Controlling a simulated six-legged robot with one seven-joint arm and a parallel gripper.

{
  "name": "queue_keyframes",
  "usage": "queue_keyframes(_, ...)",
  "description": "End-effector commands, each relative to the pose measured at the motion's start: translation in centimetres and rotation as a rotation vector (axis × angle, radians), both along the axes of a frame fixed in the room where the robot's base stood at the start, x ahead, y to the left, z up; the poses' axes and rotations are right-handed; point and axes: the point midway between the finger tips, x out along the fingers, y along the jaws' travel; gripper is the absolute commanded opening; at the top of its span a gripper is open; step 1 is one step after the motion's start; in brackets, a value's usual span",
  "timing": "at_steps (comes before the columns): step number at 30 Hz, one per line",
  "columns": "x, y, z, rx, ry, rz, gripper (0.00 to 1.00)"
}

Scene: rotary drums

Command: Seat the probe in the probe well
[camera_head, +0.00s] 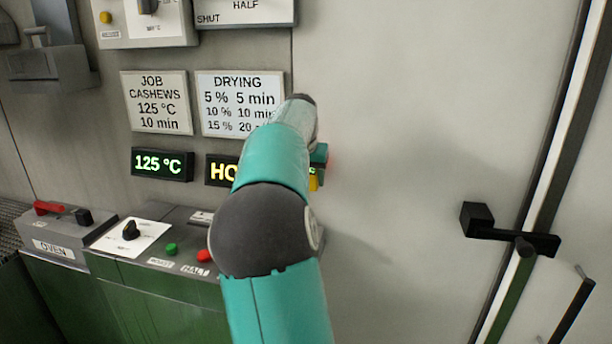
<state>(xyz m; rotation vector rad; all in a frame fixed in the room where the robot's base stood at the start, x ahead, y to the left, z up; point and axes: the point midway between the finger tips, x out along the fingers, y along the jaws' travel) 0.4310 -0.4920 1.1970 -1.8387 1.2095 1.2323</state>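I cannot make out the probe or the probe well in this view. My teal and grey arm rises from the bottom centre toward the panel wall and hides part of it. My gripper and its fingers do not show, so I cannot see whether anything is held.
A job sign (157,102) reads cashews, 125 °C, 10 min. A drying chart (239,103) and a lit 125 °C display (162,164) are beside it. A green console (150,270) stands lower left. A black handle (508,231) juts out right. The pale panel between is bare.

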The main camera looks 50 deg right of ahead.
Motion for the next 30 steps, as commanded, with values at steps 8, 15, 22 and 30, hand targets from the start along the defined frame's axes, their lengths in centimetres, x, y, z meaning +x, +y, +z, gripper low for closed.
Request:
queue_keyframes(8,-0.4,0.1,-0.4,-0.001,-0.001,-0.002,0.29)
queue_keyframes(15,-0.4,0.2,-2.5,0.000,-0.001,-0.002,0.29)
queue_keyframes(22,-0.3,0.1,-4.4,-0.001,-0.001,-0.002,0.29)
queue_keyframes(30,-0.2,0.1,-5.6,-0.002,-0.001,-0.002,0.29)
